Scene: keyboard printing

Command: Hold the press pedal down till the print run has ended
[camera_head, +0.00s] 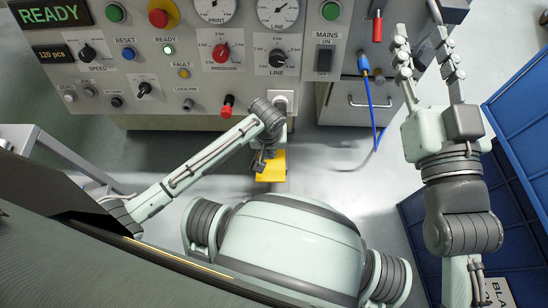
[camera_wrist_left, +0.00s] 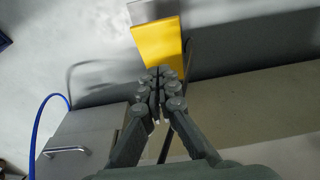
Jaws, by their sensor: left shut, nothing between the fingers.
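The yellow press pedal (camera_head: 272,172) is low at the foot of the grey machine, partly hidden by my left arm. In the left wrist view the pedal (camera_wrist_left: 157,42) is a tilted yellow plate just past my fingertips. My left gripper (camera_head: 260,162) is shut and empty, pointing down at the pedal; in the left wrist view its fingertips (camera_wrist_left: 163,74) overlap the pedal's near edge. I cannot tell whether they touch it. My right gripper (camera_head: 426,42) is open and empty at the upper right. The machine's display (camera_head: 48,13) reads READY.
The control panel (camera_head: 210,85) with knobs and buttons spans the top; a smaller display (camera_head: 56,55) reads 120 pcs. A blue cable (camera_head: 371,105) hangs from the panel beside a drawer handle (camera_head: 372,102). Blue crates (camera_head: 520,110) stand at the right. Floor right of the pedal is clear.

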